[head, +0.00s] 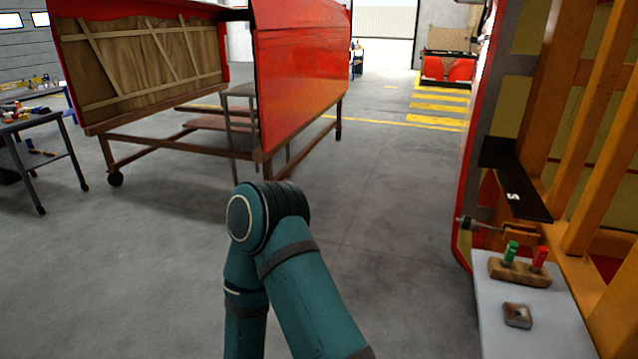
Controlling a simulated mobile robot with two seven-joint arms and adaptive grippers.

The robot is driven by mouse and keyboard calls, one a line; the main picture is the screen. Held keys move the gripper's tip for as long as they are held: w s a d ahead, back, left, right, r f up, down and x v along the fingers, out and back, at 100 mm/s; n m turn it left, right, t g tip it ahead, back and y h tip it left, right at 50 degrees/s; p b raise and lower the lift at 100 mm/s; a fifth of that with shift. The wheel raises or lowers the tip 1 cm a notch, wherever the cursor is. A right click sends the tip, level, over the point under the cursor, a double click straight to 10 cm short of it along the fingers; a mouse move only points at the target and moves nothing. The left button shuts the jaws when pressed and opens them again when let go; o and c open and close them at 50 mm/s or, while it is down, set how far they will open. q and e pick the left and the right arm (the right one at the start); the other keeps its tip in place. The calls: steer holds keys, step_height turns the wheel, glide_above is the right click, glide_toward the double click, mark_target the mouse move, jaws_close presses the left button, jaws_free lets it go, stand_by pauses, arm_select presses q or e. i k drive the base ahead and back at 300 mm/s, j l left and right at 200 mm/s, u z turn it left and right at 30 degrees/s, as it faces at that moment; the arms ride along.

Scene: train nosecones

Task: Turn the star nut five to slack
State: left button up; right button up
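A dark knob on a thin metal rod (466,223) sticks out to the left from the red-edged frame at the right of the head view. It may be a star nut, but it is too small to tell its shape or how tight it is. A black plate (520,186) above it carries a small white mark (513,197) that looks like a 5. An orange bracket (518,234) sits at the rod's right end. Neither gripper is in view. Only a bent teal arm of mine shows at the bottom centre, well left of the rod.
A grey bench top (490,310) below the rod holds a wooden block (520,273) with a green peg (511,251) and a red peg (540,257), plus a brown square piece (517,315). A red nosecone shell (300,75) stands on a brown trolley. Grey floor between is clear.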

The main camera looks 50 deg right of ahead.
mark_target(468, 221)
steer(key=i+z, duration=0.15)
steer(key=z, duration=0.3)
steer(key=i+z, duration=0.15)
steer(key=z, duration=0.25)
steer(key=i+j+z, duration=0.1)
steer(key=z, duration=0.35)
steer(key=i+l+z, duration=0.1)
steer(key=z, duration=0.35)
steer(key=i+l+z, duration=0.15)
steer(key=z, duration=0.35)
steer(key=i+z, duration=0.2)
steer(key=z, duration=0.25)
steer(key=k, duration=0.25)
steer(key=i+j, duration=0.1)
steer(key=j, duration=0.35)
steer(key=i+j, duration=0.65)
steer(key=j, duration=0.2)
steer(key=i+j+z, duration=0.2)
steer(key=z, duration=0.15)
steer(key=i+j+z, duration=0.2)
steer(key=j+z, duration=0.15)
steer(key=j, duration=0.15)
steer(key=i+l+z, duration=0.15)
steer(key=l+z, duration=0.15)
steer(key=i+l+z, duration=0.15)
steer(key=l+z, duration=0.15)
